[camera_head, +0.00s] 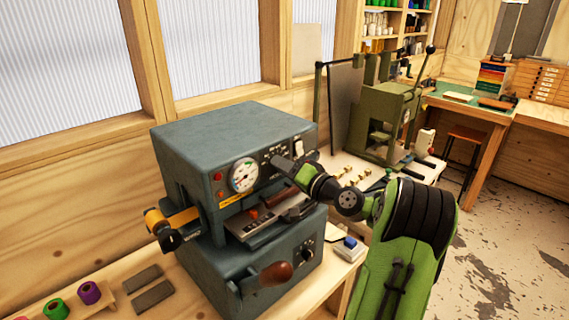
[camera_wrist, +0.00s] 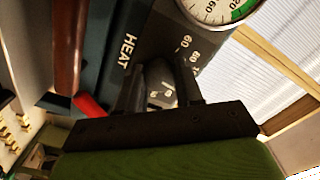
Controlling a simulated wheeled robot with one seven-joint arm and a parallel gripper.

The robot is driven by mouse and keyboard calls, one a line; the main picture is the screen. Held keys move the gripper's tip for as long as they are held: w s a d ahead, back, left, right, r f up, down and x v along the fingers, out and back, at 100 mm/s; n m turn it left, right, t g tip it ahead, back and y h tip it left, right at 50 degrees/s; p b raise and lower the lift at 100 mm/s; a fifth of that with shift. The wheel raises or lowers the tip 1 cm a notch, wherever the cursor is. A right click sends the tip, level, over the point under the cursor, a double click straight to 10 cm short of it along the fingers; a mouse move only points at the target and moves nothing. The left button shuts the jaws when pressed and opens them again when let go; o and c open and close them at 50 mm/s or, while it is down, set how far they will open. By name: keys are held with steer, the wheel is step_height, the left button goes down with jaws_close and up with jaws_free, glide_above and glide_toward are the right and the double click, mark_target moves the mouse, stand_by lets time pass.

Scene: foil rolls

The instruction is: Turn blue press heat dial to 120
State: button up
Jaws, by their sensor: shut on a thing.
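The blue press (camera_head: 215,135) is a blue-grey machine on the wooden bench in the head view. My gripper (camera_head: 287,166) reaches its upper front panel from the right, beside the round white gauge. In the wrist view my gripper (camera_wrist: 160,85) is closed around the dark heat dial (camera_wrist: 158,75), one finger on each side. The word HEAT and scale numbers, among them 60, show on the panel near the dial. The dial's pointer mark cannot be read. In the head view the dial is hidden behind my gripper.
The gauge (camera_head: 244,175) and a white switch (camera_head: 299,147) flank my gripper. A wooden-ended lever (camera_head: 275,273) and a lower knob (camera_head: 306,255) stick out below. A green press (camera_head: 385,115) stands behind to the right. Purple (camera_head: 90,292) and green (camera_head: 56,309) rolls sit front left.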

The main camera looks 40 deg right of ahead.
steer(key=shift+m+p, duration=0.3)
steer(key=shift+m, duration=0.3)
steer(key=o, duration=1)
steer(key=shift+o, duration=0.2)
steer(key=s+b, duration=0.1)
steer(key=s, duration=1.4)
steer(key=shift+s+d+b, duration=0.25)
steer(key=shift+s+b, duration=0.15)
